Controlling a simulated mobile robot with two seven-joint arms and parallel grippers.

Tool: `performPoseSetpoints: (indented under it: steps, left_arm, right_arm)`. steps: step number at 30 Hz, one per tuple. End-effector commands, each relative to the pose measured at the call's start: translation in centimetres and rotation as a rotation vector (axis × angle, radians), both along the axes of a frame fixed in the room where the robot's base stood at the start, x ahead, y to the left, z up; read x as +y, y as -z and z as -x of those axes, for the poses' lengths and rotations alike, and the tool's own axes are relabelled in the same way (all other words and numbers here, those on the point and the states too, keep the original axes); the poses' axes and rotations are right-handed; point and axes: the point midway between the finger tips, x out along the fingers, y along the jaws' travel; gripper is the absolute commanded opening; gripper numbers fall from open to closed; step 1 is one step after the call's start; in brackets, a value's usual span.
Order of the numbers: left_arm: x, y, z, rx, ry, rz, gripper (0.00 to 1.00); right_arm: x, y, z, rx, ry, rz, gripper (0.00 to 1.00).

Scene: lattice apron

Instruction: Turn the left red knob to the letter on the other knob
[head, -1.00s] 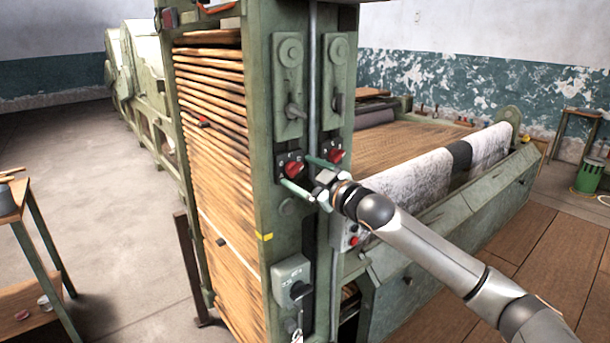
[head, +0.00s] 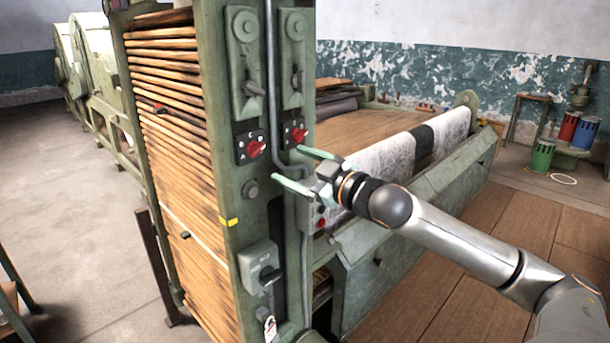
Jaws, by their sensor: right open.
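The left red knob (head: 256,148) sits on a black plate on the green machine post. Small white letters surround it, with A and C faintly readable. The other red knob (head: 299,135) is on a similar plate to its right; its letters are too small to read surely. Which letter each knob points to is hard to tell. My right gripper (head: 287,165) is open and empty, its pale green fingers apart. It is below and right of the left knob, with its upper fingertip just below the other knob's plate. My left gripper is not in view.
Lever handles (head: 254,89) stick out above the knobs. A grey switch box (head: 259,268) is lower on the post. A vertical pipe (head: 271,90) runs between the knob plates. Open floor is at left.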

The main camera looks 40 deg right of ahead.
Motion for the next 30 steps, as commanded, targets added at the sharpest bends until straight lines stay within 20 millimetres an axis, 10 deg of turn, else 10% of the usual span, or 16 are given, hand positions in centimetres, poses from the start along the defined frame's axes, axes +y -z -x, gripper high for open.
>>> performPoseSetpoints:
  steps: [30]
  left_arm:
    - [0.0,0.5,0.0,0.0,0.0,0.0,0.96]
  right_arm:
    - [-0.2,0.0,2.5,0.0,0.0,0.0,0.85]
